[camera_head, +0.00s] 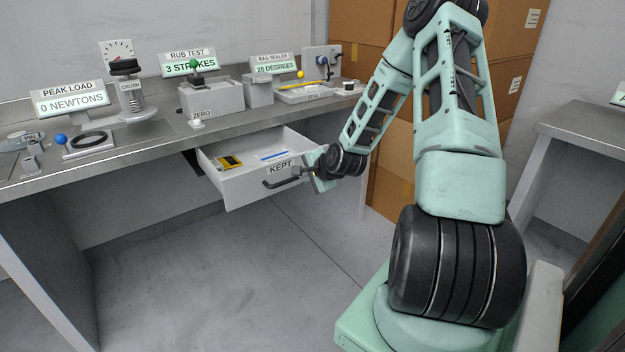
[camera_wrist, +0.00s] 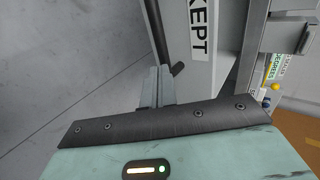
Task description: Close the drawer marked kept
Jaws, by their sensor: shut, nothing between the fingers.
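The drawer marked KEPT (camera_head: 240,188) is pulled out from under the grey bench, and its open top shows a yellow and black item (camera_head: 229,162) and a blue and white strip (camera_head: 272,155) inside. Its white front and KEPT label (camera_wrist: 199,30) show in the wrist view. A dark bar handle (camera_head: 281,182) runs across the front; it also shows in the wrist view (camera_wrist: 157,40). My gripper (camera_head: 299,171) is at the right end of the handle, in front of the drawer. Its fingers (camera_wrist: 157,84) are shut with nothing between them. I cannot tell whether they touch the handle.
The bench (camera_head: 150,150) carries several testers with signs, such as PEAK LOAD (camera_head: 69,97) and RUB TEST (camera_head: 187,61). Cardboard boxes (camera_head: 392,195) stand behind my arm. Another bench (camera_head: 590,125) is at the right. The floor before the drawer is clear.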

